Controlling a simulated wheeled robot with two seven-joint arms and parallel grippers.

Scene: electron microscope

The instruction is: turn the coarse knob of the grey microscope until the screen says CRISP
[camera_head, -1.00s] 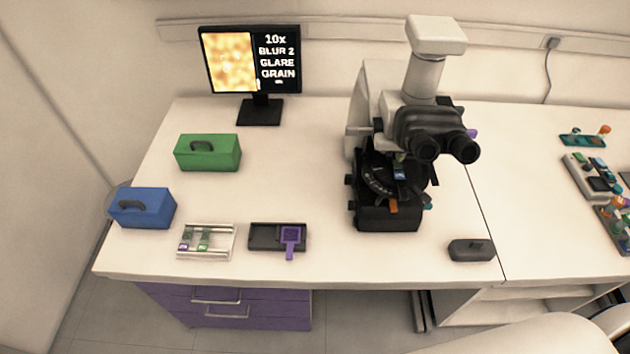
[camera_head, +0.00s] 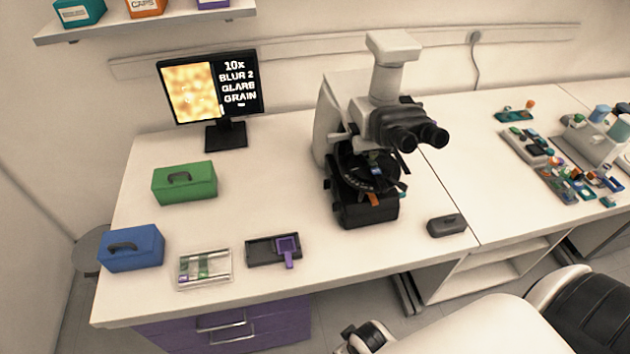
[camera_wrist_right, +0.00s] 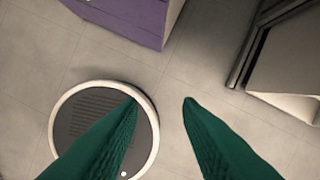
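The grey microscope (camera_head: 386,80) stands on the bench right of centre, with black eyepieces, a black stage and a black base. Small dark knobs (camera_head: 328,184) show at its lower left side; I cannot tell which is the coarse one. The screen (camera_head: 210,88) reads 10x, BLUR 2, GLARE, GRAIN beside a blurry yellow picture. My right gripper (camera_wrist_right: 160,100) shows green fingers spread apart in the right wrist view, empty and over the floor, away from the microscope. My left gripper is not in view.
A green case (camera_head: 185,185), a blue case (camera_head: 132,250), a slide tray (camera_head: 205,270) and a black holder with a purple piece (camera_head: 273,250) occupy the bench's left. A dark block (camera_head: 446,225) lies right of the microscope. A purple drawer unit (camera_wrist_right: 130,18) borders the floor space.

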